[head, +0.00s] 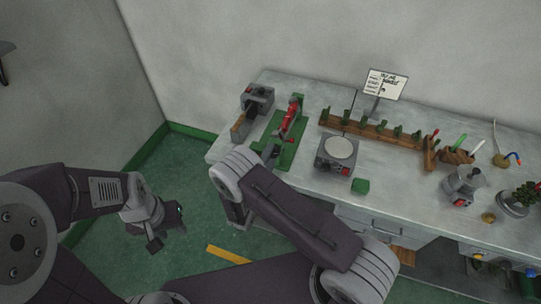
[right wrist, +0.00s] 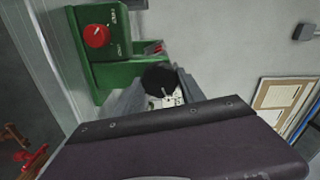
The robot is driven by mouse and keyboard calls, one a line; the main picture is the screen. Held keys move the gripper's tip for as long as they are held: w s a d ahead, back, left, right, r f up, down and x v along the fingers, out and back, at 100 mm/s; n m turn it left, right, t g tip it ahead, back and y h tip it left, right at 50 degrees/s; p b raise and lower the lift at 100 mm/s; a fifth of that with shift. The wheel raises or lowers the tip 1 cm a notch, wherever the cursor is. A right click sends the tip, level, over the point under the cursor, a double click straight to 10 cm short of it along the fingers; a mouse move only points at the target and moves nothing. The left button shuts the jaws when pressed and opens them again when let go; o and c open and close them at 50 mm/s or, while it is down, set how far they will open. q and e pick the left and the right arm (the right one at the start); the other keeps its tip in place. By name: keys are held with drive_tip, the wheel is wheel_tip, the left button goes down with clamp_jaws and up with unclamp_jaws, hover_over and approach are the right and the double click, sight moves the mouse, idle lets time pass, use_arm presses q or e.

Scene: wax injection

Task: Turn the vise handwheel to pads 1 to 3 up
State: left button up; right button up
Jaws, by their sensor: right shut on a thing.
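The dark round part that looks like the vise handwheel (right wrist: 157,77) shows in the right wrist view, in front of a green housing (right wrist: 112,70) with a red knob (right wrist: 96,35). My right gripper (right wrist: 165,92) is shut on this part; its grey fingers flank it and my dark wrist partly covers the view. The pad numbers cannot be read. My left gripper (head: 166,232) is open and empty over the floor, left of the bench.
The grey bench (head: 390,185) carries a green stand with a red part (head: 290,120), a grey machine (head: 258,96), a wooden rack (head: 370,130) and a hotplate-like device (head: 338,152). A sign (head: 384,84) stands behind. The green floor (head: 190,180) left of the bench is clear.

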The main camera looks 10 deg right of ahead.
drive_tip(key=shift+r+n+p, duration=0.1)
drive_tip(key=shift+n+p, duration=0.25)
drive_tip(key=shift+n, duration=6.55)
drive_tip(key=o, duration=1.4)
drive_tip(key=shift+w, duration=0.1)
drive_tip(key=shift+c, duration=0.2)
drive_tip(key=b+v, duration=0.2)
drive_tip(key=v, duration=0.7)
